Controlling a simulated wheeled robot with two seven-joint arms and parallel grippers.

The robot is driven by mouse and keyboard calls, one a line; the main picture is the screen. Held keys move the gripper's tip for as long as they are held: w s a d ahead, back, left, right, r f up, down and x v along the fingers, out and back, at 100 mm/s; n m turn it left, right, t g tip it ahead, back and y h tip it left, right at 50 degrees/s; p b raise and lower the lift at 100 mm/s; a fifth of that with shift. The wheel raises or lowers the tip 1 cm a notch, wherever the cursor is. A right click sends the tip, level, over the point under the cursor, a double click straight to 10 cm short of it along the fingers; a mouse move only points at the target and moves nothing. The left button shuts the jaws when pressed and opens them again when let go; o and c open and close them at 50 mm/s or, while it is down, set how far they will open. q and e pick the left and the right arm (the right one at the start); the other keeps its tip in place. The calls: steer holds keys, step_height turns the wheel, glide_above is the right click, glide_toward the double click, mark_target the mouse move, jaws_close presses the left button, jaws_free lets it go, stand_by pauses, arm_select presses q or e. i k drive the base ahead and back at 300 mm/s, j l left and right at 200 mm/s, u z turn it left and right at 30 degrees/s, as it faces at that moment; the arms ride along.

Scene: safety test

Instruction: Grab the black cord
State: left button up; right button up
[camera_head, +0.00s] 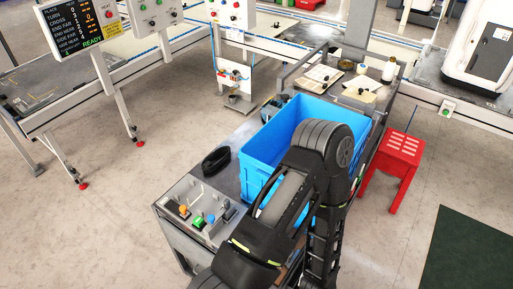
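The black cord (216,160) looks like a small dark coil. It lies on the grey worktable (229,178), left of the large blue crate (259,157) and apart from it. One of my dark arms rises from the bottom, bends over the crate and comes back down at the right. It hides part of the crate and its inside. No gripper fingers show for either arm, and nothing is seen touching the cord.
Papers (320,77) and a white bottle (389,69) lie behind the crate. A red stool (398,155) stands at right. The floor at left is clear.

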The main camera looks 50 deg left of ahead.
mark_target(206, 165)
steer(key=k+j+z, duration=0.25)
steer(key=k+j, duration=0.3)
steer(key=k+j+z, duration=0.25)
steer(key=k+j, duration=0.35)
steer(key=k+j+z, duration=0.2)
steer(key=k+j, duration=0.3)
steer(key=k, duration=0.1)
